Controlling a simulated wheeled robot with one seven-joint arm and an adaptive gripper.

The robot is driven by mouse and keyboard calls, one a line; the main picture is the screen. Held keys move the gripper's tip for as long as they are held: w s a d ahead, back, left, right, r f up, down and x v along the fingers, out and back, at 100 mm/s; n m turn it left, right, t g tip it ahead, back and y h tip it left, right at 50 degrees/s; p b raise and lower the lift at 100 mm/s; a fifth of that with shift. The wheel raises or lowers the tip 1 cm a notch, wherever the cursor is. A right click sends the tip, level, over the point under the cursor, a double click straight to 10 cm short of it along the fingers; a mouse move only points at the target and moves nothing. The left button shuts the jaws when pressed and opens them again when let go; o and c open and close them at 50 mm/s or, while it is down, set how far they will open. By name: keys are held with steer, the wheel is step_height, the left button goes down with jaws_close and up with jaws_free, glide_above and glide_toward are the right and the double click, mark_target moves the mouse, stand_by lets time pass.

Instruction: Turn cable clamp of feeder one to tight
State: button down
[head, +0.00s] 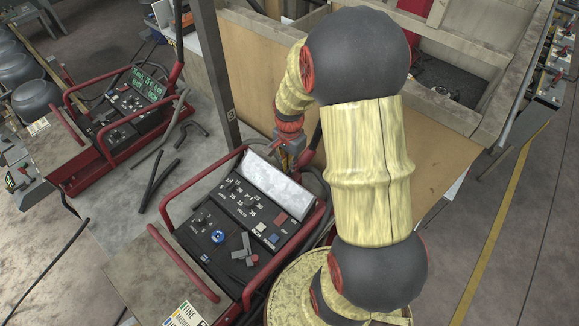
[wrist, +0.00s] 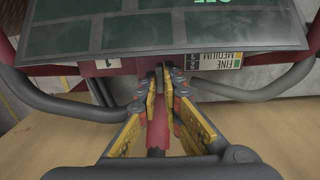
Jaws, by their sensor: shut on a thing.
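Feeder one (head: 235,215) is the nearer red-framed machine in the head view, with a dark control panel and a pale sloped plate. The wrist view shows its red edge with a "1" label (wrist: 80,68). My gripper (head: 287,165) is at its far right side, pointing down. In the wrist view my gripper (wrist: 160,78) has its yellow-padded fingers closed together at the feeder's edge. A red cylindrical part with a dark end, seemingly the cable clamp (wrist: 158,132), shows between the fingers. The gripped part is mostly hidden, so its turn position cannot be read.
A similar feeder (head: 125,110) stands at the left with loose dark rods (head: 155,180) near it. A grey post (head: 215,70) and a tan panel (head: 255,75) stand behind my gripper. Grey bent tubes (wrist: 60,100) flank the fingers in the wrist view.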

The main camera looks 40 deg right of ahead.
steer(key=c, duration=2)
jaws_free()
steer(key=shift+o, duration=0.2)
steer(key=shift+r, duration=0.1)
step_height(320, 180, up, 12)
